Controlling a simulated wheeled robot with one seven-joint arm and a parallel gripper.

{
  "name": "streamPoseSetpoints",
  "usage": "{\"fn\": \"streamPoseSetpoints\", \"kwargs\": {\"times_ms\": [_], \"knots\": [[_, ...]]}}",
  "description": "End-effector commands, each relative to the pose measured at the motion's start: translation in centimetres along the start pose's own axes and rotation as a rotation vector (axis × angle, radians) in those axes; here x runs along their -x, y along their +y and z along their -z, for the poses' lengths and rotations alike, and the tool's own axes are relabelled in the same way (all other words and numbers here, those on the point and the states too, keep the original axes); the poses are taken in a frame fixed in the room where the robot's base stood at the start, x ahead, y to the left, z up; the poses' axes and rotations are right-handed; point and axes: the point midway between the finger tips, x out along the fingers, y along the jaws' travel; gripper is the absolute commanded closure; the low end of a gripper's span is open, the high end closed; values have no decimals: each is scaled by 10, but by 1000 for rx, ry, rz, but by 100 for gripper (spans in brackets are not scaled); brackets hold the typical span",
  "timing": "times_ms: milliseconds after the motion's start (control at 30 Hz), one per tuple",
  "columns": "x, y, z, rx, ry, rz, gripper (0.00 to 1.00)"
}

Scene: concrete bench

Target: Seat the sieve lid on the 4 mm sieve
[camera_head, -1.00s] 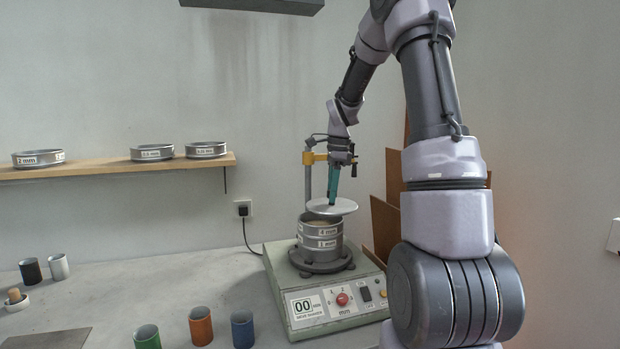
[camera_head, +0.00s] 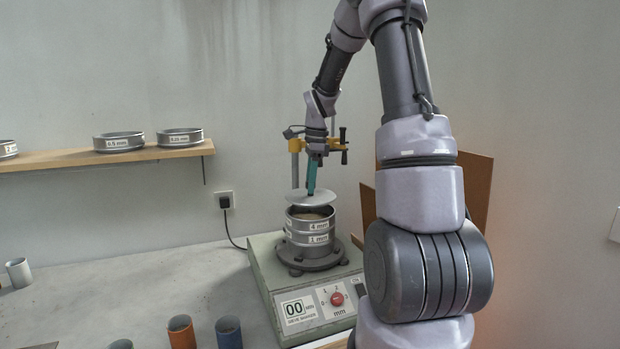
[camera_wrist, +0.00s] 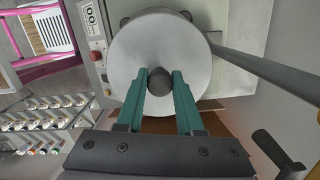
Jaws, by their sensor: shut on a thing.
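The sieve lid (camera_head: 313,198) is a flat grey disc with a dark knob (camera_wrist: 160,82). My gripper (camera_wrist: 160,86) has teal fingers shut on the knob. In the head view my gripper (camera_head: 311,190) holds the lid just above the 4 mm sieve (camera_head: 310,222), and the sieve's open top with pale material shows below the lid's front edge. The lid looks slightly back and left of the sieve's centre. The 4 mm sieve sits on the 1 mm sieve (camera_head: 308,240), on the sieve shaker (camera_head: 305,285). In the wrist view the lid hides the sieves.
A post with a yellow clamp (camera_head: 297,146) stands behind the stack, close to my gripper. Sieves such as the 0.5 mm one (camera_head: 118,141) stand on the wooden shelf (camera_head: 100,157). An orange cup (camera_head: 181,332) and a blue cup (camera_head: 229,333) stand at the front. The bench's left side is largely clear.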

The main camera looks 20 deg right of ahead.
Motion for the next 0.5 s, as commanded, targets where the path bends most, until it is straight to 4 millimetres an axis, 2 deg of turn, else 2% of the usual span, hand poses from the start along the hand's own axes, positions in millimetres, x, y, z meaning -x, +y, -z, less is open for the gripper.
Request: {"fn": "streamPoseSetpoints", "kwargs": {"times_ms": [500], "knots": [[-26, 0, 3, 0, -1, -1, 100]]}}
